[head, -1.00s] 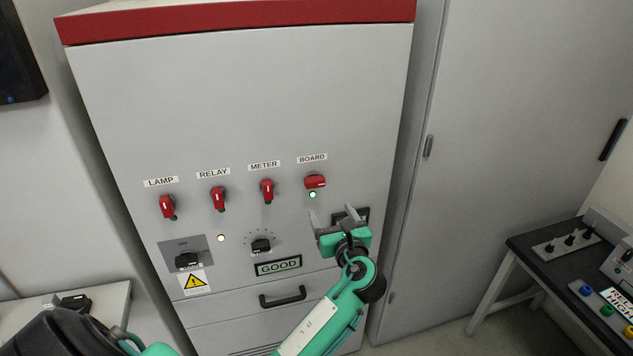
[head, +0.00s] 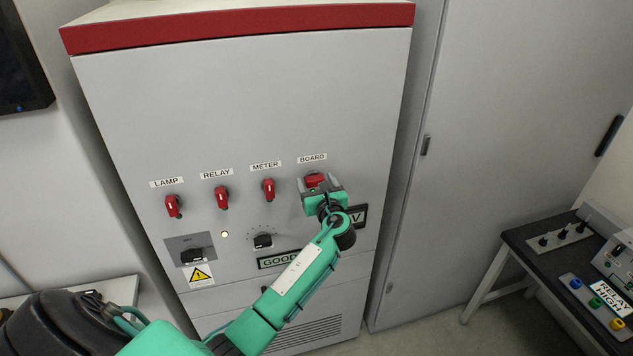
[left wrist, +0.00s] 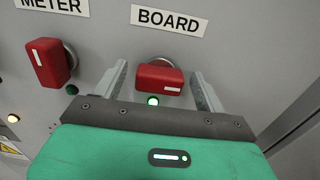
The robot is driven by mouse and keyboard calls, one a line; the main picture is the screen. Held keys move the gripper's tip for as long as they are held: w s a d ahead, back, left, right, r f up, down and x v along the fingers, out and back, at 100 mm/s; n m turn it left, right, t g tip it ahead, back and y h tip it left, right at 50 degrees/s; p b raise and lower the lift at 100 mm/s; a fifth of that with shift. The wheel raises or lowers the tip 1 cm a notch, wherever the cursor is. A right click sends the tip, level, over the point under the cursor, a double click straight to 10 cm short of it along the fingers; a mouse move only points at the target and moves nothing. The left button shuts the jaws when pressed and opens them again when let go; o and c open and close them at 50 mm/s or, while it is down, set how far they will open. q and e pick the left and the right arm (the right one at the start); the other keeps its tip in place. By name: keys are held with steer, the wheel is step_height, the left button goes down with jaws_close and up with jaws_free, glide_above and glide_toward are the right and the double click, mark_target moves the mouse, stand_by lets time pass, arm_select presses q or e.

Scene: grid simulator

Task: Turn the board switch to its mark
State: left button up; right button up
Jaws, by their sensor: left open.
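The red board switch (head: 314,180) sits under the BOARD label (head: 312,158) on the grey cabinet. Its handle lies nearly sideways, with a white line at its right end in the left wrist view (left wrist: 158,78). A green light (left wrist: 152,100) glows just below it. My left gripper (head: 319,184) is open, with one finger on each side of the switch. In the left wrist view the fingers (left wrist: 160,90) stand apart from the handle, with a gap on both sides. My right gripper is not in view.
Red LAMP (head: 173,206), RELAY (head: 221,197) and METER (head: 268,189) switches stand in a row to the left, METER closest. A black dial (head: 262,241) is below. A dark table (head: 560,262) with controls stands at the right.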

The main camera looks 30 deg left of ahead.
arm_select(q)
steer(key=shift+c, duration=0.2)
steer(key=c, duration=0.9)
steer(key=shift+c, duration=0.2)
